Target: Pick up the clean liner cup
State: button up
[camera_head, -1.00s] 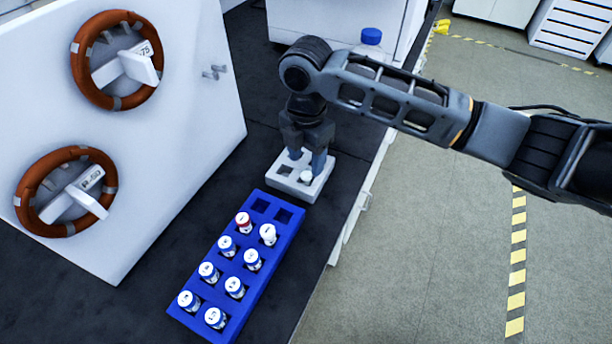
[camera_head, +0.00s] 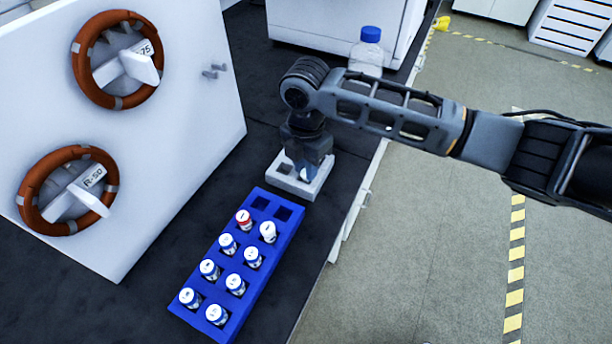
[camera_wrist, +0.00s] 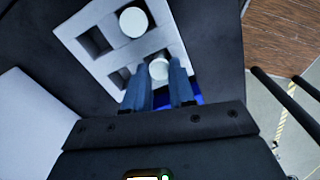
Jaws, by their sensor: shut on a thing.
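A white holder block (camera_head: 283,186) with square wells stands on the dark bench, and it also shows in the wrist view (camera_wrist: 78,26). My gripper (camera_head: 304,174) points down over it. In the wrist view my gripper's blue fingers (camera_wrist: 160,88) are shut on a small white cup (camera_wrist: 159,68) at the holder's near well; whether its base is clear of the well I cannot tell. A second white cup (camera_wrist: 133,21) sits in another well. The two other wells look empty. I cannot tell the cups apart as clean or used.
A blue rack (camera_head: 262,266) with several capped vials, one red-capped, stands just in front of the holder. A white panel with two orange-rimmed wheels (camera_head: 118,60) stands on the left. A blue-capped bottle (camera_head: 368,50) stands behind my arm. The bench's right edge is close.

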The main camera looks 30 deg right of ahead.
grip_shut()
